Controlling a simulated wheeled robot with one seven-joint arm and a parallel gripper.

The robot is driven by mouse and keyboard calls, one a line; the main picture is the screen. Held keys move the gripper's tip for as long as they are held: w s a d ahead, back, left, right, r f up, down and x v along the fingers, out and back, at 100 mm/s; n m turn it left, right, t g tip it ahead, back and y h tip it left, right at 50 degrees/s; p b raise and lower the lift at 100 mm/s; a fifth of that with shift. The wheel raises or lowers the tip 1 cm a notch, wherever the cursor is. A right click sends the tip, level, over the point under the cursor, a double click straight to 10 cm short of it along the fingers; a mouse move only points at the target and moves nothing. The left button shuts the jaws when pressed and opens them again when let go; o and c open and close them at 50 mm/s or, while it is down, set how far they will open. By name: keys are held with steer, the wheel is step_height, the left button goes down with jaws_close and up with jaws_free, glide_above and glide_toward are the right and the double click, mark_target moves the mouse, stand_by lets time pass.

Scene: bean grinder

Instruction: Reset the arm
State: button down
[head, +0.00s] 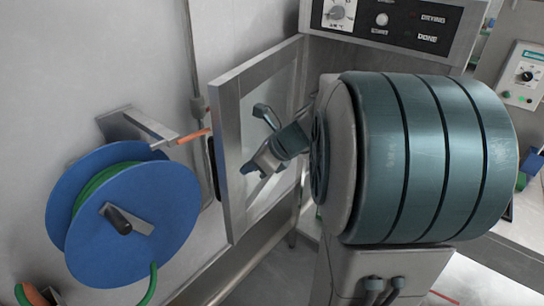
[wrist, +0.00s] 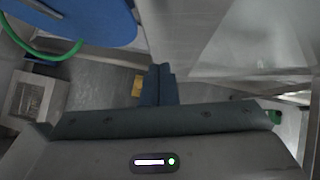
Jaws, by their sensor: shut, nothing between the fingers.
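My gripper (head: 250,166) is in front of the open cabinet door (head: 232,150), left of the middle in the head view. Its fingers show in the wrist view (wrist: 158,85), shut together with nothing between them. I cannot tell how wide the gap between gripper and door is.
A blue hose reel (head: 150,245) with green hose is on the wall at the left. The cabinet's control panel (head: 400,22) has a dial and labels reading DRYING and DONE. Another dial box (head: 522,75) is at the far right. Open floor shows below the gripper.

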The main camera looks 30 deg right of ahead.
steer(key=s+d+r, duration=0.4)
steer(key=s+d, duration=0.1)
steer(key=d, duration=0.2)
steer(key=s+a+f+n+g+h, duration=0.1)
steer(key=s+a+f+n+h, duration=0.1)
steer(key=s+n, duration=0.3)
steer(key=s+a+f+n+g+h, duration=0.1)
steer(key=s+a+n, duration=0.4)
steer(key=n, duration=0.8)
steer(key=s+a+f+n+g+h, duration=0.1)
steer(key=s+a+f+n, duration=0.3)
steer(key=n, duration=0.5)
steer(key=shift+s+n+h, duration=0.3)
steer(key=shift+s+h, duration=0.2)
steer(key=shift+h, duration=0.3)
steer(key=shift+d, duration=0.1)
